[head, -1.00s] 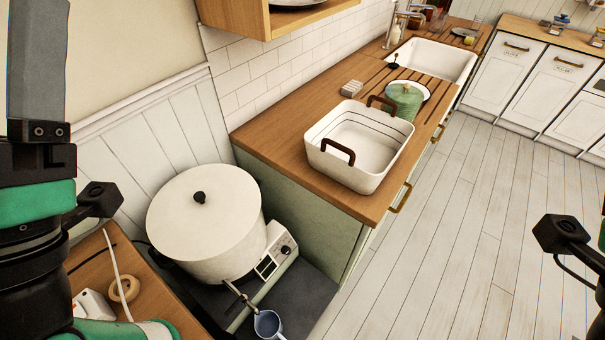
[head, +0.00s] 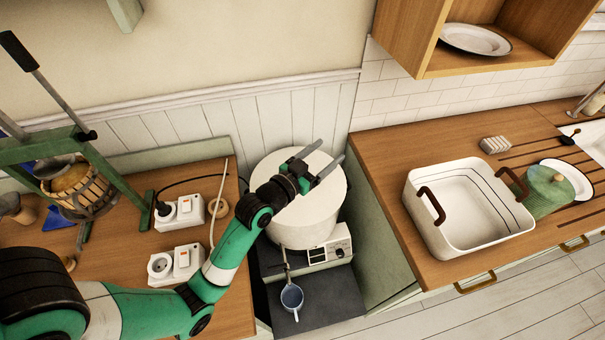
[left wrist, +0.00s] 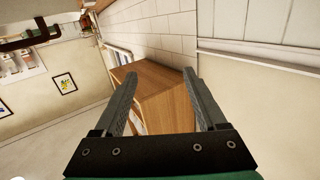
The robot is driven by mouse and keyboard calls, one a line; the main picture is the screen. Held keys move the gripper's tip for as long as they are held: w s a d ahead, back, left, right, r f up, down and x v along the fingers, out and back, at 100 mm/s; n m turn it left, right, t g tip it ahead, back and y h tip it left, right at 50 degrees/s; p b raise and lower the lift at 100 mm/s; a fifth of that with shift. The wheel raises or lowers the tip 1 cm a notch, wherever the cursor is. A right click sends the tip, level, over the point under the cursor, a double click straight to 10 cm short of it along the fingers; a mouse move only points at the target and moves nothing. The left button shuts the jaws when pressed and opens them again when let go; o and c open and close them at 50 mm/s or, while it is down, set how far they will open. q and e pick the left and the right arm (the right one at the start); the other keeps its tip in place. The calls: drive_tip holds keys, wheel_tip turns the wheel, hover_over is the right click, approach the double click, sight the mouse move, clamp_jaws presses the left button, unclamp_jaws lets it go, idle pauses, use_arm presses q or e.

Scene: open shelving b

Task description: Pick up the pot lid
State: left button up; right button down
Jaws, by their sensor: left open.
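A large white pot (head: 303,226) stands on a burner between the two wooden counters. Its flat white lid (head: 318,205) covers the top. In the head view my left gripper (head: 328,165) is in front of the lid's upper part, and hides the lid's knob. The two grey fingers are apart with nothing between them. In the left wrist view the open fingers (left wrist: 160,85) point toward a wooden cabinet and the wall, and the pot is not in that view. I cannot tell how high the fingers are above the lid. My right gripper is not in view.
A burner control box (head: 330,249) and a small blue cup (head: 291,297) are in front of the pot. Sockets (head: 180,212) and a wooden press (head: 90,165) are at left.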

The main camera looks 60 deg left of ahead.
use_arm(q)
drive_tip(key=s+a+f+n+g+p, duration=0.1)
drive_tip(key=s+f, duration=0.3)
drive_tip(key=s+a+f+n+g+p, duration=0.1)
drive_tip(key=s+a+f+g, duration=0.1)
drive_tip(key=s+f, duration=0.2)
drive_tip(key=s+a+f+n+g+y, duration=0.1)
drive_tip(key=s+f+g, duration=0.1)
drive_tip(key=s+f, duration=0.2)
drive_tip(key=shift+s+a+f+p, duration=0.15)
drive_tip(key=shift+s+f+p, duration=0.25)
drive_tip(key=shift+f, duration=0.3)
drive_tip(key=b+x, duration=0.1)
drive_tip(key=x, duration=0.5)
drive_tip(key=shift+w+a+b, duration=0.1)
drive_tip(key=shift+w+b, duration=0.25)
drive_tip(key=b+x, duration=0.1)
drive_tip(key=x, duration=0.3)
drive_tip(key=shift+w+f, duration=0.2)
drive_tip(key=shift+w, duration=0.15)
drive_tip(key=shift+w+a, duration=0.15)
drive_tip(key=shift+w, duration=0.15)
clamp_jaws()
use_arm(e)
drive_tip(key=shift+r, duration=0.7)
use_arm(q)
drive_tip(key=shift+r, duration=0.1)
